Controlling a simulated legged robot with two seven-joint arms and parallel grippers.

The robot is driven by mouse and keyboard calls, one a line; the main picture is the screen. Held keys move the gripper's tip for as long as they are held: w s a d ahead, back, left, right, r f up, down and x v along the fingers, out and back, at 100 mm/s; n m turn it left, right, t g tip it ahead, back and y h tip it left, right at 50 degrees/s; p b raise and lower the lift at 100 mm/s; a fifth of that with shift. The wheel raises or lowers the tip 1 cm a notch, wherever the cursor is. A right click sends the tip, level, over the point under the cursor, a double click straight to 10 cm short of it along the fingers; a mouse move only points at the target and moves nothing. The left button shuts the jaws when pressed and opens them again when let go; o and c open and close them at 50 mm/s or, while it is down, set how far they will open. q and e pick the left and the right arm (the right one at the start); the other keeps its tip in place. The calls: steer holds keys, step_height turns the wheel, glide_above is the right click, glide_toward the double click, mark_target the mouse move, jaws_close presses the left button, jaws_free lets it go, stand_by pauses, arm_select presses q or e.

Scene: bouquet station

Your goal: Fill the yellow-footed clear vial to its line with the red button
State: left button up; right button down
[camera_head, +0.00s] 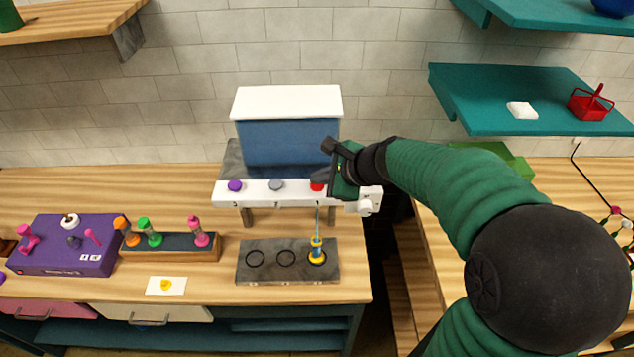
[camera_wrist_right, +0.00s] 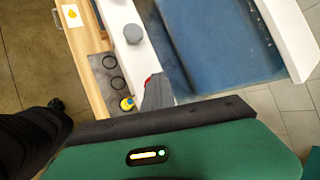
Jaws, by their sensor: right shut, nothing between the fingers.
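The yellow-footed vial (camera_head: 316,251) stands upright on the rightmost ring of the grey stone slab (camera_head: 287,275). It also shows from above in the wrist view (camera_wrist_right: 127,104). A thin bluish line, which looks like a liquid stream, runs down into it from the white dispenser bar (camera_head: 262,198). The vial's line and fill level are too small to read. The red button (camera_head: 316,187) is on the bar above the vial. My right gripper (camera_head: 327,165) is shut and empty, its fingertips at the red button and partly covering it in the wrist view (camera_wrist_right: 148,79). My left gripper is not in view.
A purple button (camera_head: 235,186) and a grey button (camera_head: 276,185) sit left on the bar. A rack (camera_head: 172,254) with several coloured-footed vials, a purple box (camera_head: 62,249) and a card with a yellow mark (camera_head: 166,286) are to the left. The slab's other rings are empty.

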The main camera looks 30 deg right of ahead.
mark_target(320, 186)
steer(key=shift+d+r+p, duration=0.1)
steer(key=shift+r+p, duration=0.85)
steer(key=shift+r, duration=0.1)
step_height(320, 186, up, 5)
steer(key=p, duration=0.4)
steer(key=shift+p, duration=0.35)
stand_by(0.5)
